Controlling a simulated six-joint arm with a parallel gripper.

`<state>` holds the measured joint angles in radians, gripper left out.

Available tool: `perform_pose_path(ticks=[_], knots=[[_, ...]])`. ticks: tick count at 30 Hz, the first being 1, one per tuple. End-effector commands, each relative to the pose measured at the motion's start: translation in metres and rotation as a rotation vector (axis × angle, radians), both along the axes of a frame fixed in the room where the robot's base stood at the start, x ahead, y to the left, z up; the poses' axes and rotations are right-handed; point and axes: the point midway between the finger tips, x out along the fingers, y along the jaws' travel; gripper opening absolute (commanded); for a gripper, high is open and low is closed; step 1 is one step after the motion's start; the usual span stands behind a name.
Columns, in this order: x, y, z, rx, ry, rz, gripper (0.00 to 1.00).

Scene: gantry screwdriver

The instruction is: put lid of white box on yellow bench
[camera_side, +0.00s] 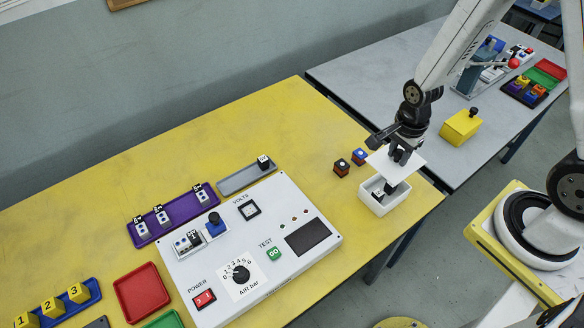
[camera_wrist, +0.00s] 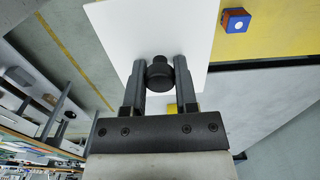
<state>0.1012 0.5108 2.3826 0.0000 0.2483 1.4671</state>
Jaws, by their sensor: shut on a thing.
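The white lid (camera_side: 409,166) is a thin square plate, held tilted above the open white box in the side view. It fills much of the upper middle of the wrist view (camera_wrist: 125,42). My gripper (camera_side: 401,153) is shut on the lid's black knob, which sits between the two fingers in the wrist view (camera_wrist: 159,75). The white box (camera_side: 386,207) stands on the yellow bench (camera_side: 290,120) near its right end. A dark item shows inside it. The lid is apart from the bench.
Two small blocks, one dark red (camera_side: 341,168) and one blue (camera_side: 359,157), stand left of the box. A white control panel (camera_side: 272,215) lies further left. Bare bench lies behind the panel. A grey table (camera_side: 390,75) with a yellow box (camera_side: 460,127) stands beyond a gap.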

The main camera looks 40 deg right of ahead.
Motion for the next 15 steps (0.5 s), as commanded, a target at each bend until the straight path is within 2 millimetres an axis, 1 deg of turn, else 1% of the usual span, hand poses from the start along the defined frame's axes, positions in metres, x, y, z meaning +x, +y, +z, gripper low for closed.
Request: perform_pose_path(ticks=[11, 15], knots=[[0.0009, 0.0001, -0.0003, 0.000, 0.000, 0.000, 0.00], [0.0076, 0.0010, -0.0011, 0.000, -0.001, 0.000, 0.00]])
